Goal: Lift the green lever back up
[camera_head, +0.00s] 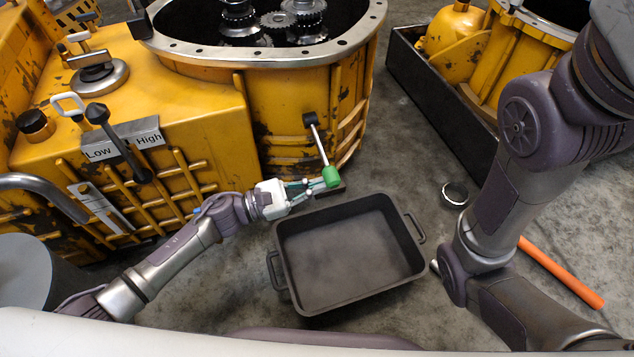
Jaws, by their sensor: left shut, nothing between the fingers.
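The green lever part (331,176) is at the lower end of a pale rod (320,143) on the front of the yellow transmission housing (290,112). The rod leans slightly and runs up to a black block (311,119). My left gripper (316,184) is shut and empty, its fingertips at the left side of the green part. I cannot tell whether they touch it. A dark piece below the fingertips is partly hidden. My right arm crosses the right side, with its gripper out of view.
An empty dark pan (347,245) stands on the floor below the lever. A Low/High selector with a black-knobbed lever (118,145) is on the housing to the left. An orange-handled tool (562,272) and a small round part (455,193) lie on the right. A black-walled bin (440,110) stands behind.

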